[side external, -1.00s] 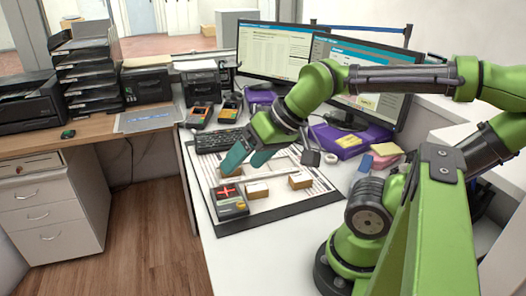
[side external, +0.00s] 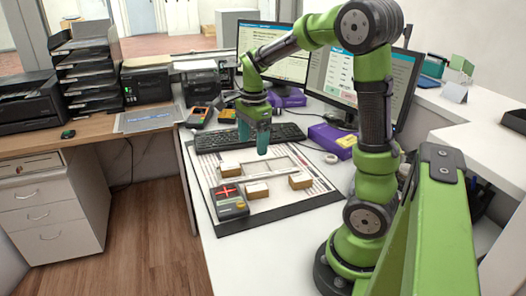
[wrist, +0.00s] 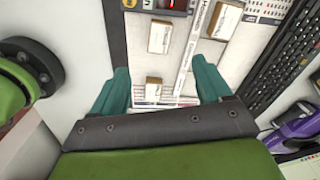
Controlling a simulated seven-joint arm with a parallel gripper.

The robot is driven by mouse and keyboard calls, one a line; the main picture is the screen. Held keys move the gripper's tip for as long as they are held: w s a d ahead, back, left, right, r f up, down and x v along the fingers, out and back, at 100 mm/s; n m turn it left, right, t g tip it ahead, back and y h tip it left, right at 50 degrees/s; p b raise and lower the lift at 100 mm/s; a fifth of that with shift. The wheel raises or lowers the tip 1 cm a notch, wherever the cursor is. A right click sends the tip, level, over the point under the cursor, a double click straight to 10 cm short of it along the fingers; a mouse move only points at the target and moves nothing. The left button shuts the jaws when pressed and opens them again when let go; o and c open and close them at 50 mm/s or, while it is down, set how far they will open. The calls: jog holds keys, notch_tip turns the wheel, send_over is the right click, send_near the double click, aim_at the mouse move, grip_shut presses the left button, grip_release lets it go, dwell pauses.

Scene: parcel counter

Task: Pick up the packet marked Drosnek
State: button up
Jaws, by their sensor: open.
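Three small packets with pale tops and brown sides lie on the board (side external: 285,217). In the side view one is at the left (side external: 230,169), one in the middle (side external: 257,190) and one at the right (side external: 300,181). The wrist view also shows three packets: one at upper centre (wrist: 160,37), one at upper right (wrist: 227,20) and one lower (wrist: 153,90). Their print is too small to read, so I cannot tell which is marked Drosnek. My gripper (side external: 253,142), with teal fingers, points down above the back of the board, open and empty. Its fingers also show in the wrist view (wrist: 163,72).
A dark device with a red display (side external: 231,201) sits at the board's front left. A keyboard (side external: 250,137) lies behind the board. Monitors stand behind.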

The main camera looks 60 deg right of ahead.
jog(key=m, duration=0.4)
send_over(256, 186)
notch_tip(256, 186, down, 11)
jog(key=shift+a, duration=0.15)
notch_tip(256, 186, down, 5)
jog(key=shift+s+f, duration=0.1)
jog(key=c, duration=1.2)
